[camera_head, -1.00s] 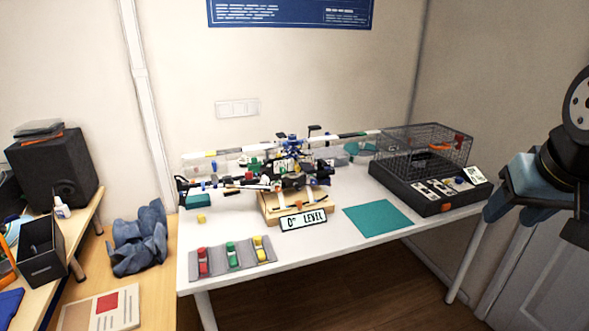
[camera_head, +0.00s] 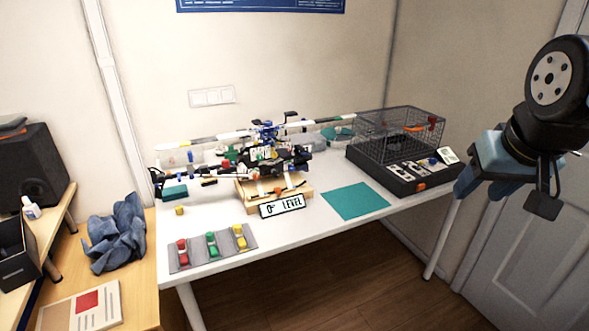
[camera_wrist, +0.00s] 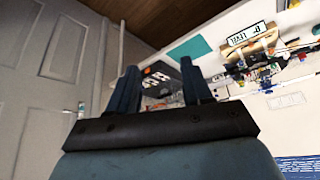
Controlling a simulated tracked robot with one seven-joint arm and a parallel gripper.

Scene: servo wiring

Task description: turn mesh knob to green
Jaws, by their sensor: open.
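A black box (camera_head: 391,179) with a wire mesh cage (camera_head: 385,135) on it stands at the right end of the white table. Its sloped front panel carries several small controls and a blue knob (camera_head: 433,161); an orange part (camera_head: 421,187) sits on its front face. Which control is the mesh knob, and its setting, are too small to tell. My gripper (camera_head: 482,188) is open and empty, in the air right of the box and apart from it. In the wrist view my gripper (camera_wrist: 160,70) shows two spread blue fingers, with the box (camera_wrist: 163,78) partly hidden beyond them.
A helicopter model (camera_head: 262,155) stands on a wooden stand (camera_head: 245,200) with a "0° LEVEL" sign (camera_head: 282,206). A teal mat (camera_head: 355,201) lies left of the box. A grey tray (camera_head: 248,241) holds red, green and yellow pieces. A door (camera_head: 520,240) is behind my arm.

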